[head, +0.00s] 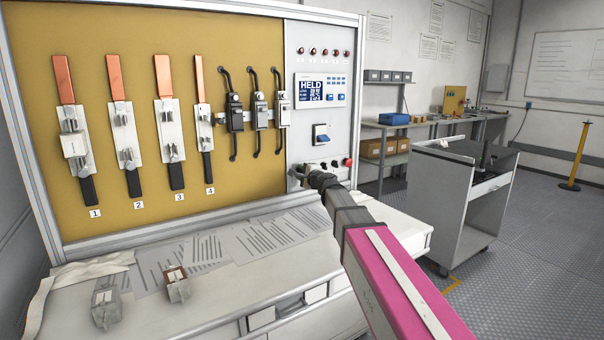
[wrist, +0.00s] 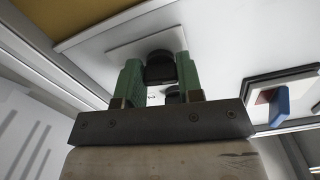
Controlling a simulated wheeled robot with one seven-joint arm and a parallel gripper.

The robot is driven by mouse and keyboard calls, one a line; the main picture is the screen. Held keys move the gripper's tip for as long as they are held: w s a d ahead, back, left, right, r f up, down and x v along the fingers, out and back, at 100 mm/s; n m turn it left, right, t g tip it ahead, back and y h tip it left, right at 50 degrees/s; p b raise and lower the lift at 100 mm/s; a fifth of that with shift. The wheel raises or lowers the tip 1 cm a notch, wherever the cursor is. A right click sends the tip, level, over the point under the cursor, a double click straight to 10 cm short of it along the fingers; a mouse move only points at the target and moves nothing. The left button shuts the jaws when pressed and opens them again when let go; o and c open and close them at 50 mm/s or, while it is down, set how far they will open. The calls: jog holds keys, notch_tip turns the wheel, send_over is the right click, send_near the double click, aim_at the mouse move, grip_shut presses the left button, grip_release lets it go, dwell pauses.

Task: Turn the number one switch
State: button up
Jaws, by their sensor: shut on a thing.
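The control panel (head: 295,120) is the white strip at the right of the yellow board. My gripper (head: 300,174) is at the lower left of this panel. In the wrist view, the green fingers of my gripper (wrist: 160,78) stand on both sides of a black knob (wrist: 159,66) on a pale square plate, and are shut on it. A second dark round part (wrist: 172,94) shows behind it, partly hidden. The number on the gripped knob cannot be read. In the head view my gripper covers this knob.
A blue switch (head: 321,134) sits just above on the panel and also shows in the wrist view (wrist: 281,104). A red knob (head: 347,162) is to the right of my gripper. Two grey parts (head: 107,305) lie on the bench.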

jog(key=shift+f+n, duration=0.1)
jog(key=shift+n, duration=0.9)
jog(key=o, duration=0.9)
jog(key=shift+o, duration=0.2)
jog(key=shift+s, duration=0.1)
jog(key=v, duration=1)
jog(key=shift+s+d, duration=0.25)
jog(key=shift+s, duration=0.05)
